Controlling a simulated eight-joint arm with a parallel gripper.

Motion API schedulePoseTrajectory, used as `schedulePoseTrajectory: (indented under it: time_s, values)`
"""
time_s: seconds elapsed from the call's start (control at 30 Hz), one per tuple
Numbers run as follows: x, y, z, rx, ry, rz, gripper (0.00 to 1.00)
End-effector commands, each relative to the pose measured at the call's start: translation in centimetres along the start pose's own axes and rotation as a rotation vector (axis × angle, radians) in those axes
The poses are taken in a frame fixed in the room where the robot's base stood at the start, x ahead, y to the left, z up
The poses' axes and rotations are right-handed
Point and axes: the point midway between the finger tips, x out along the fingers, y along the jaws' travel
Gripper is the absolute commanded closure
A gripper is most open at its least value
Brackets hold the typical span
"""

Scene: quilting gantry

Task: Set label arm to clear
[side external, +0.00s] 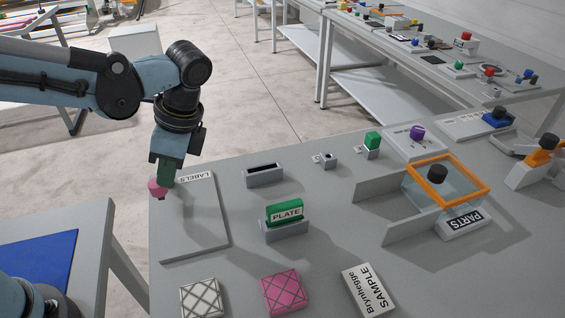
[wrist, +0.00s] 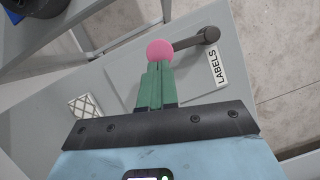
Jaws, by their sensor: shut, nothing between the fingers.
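The label arm shows in the wrist view as a short dark bar (wrist: 194,40) with a round pink knob (wrist: 160,50). In the side view its pink knob (side external: 156,188) is at the left edge of a grey panel (side external: 195,232) marked LABELS, and the bar is hidden. My gripper (side external: 164,181) points down beside the knob. In the wrist view my gripper's green fingers (wrist: 155,72) are together with nothing between them, and their tips overlap the knob's edge. I cannot tell whether they touch it. No mark reading "clear" is visible.
Right of the panel stand a slotted grey block (side external: 265,177) and a green PLATE block (side external: 285,214) in its holder. A white quilted square (side external: 201,298) and a pink one (side external: 282,291) lie at the front. An orange-framed clear box (side external: 447,186) is farther right.

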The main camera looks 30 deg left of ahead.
Motion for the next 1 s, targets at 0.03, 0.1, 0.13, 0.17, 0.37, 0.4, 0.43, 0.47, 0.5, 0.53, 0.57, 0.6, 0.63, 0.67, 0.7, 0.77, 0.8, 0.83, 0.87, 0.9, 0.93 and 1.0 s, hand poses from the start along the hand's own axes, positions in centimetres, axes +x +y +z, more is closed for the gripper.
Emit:
schedulePoseTrajectory:
  time_s: [0.03,0.1,0.13,0.17,0.37,0.4,0.43,0.47,0.5,0.53,0.57,0.6,0.63,0.67,0.7,0.77,0.8,0.83,0.87,0.9,0.93,1.0]
  values:
    - [0.05,0.07,0.10,0.012,0.000,-0.005,1.00]
    - [0.09,0.13,0.20,0.025,0.000,-0.010,1.00]
    - [0.10,0.15,0.24,0.029,0.000,-0.011,1.00]
    - [0.12,0.17,0.27,0.034,0.000,-0.013,1.00]
    - [0.18,0.23,0.40,0.054,0.000,-0.021,1.00]
    - [0.18,0.23,0.41,0.056,0.001,-0.022,1.00]
    - [0.19,0.24,0.42,0.058,0.001,-0.023,1.00]
    - [0.19,0.24,0.43,0.059,0.001,-0.024,1.00]
    - [0.19,0.24,0.44,0.060,0.001,-0.024,1.00]
    - [0.19,0.24,0.44,0.061,0.001,-0.024,1.00]
    - [0.19,0.25,0.45,0.061,0.001,-0.025,1.00]
    - [0.20,0.25,0.45,0.062,0.001,-0.025,1.00]
    - [0.20,0.25,0.45,0.062,0.001,-0.025,1.00]
    - [0.20,0.25,0.45,0.062,0.001,-0.025,1.00]
    - [0.19,0.24,0.45,0.062,0.001,-0.025,1.00]
    - [0.19,0.25,0.45,0.062,0.001,-0.025,1.00]
    - [0.19,0.24,0.45,0.062,0.001,-0.025,1.00]
    - [0.19,0.24,0.45,0.062,0.001,-0.025,1.00]
    - [0.19,0.24,0.45,0.062,0.001,-0.025,1.00]
    - [0.19,0.24,0.45,0.062,0.001,-0.025,1.00]
    - [0.19,0.25,0.45,0.062,0.001,-0.025,1.00]
    - [0.19,0.24,0.44,0.062,0.001,-0.025,1.00]
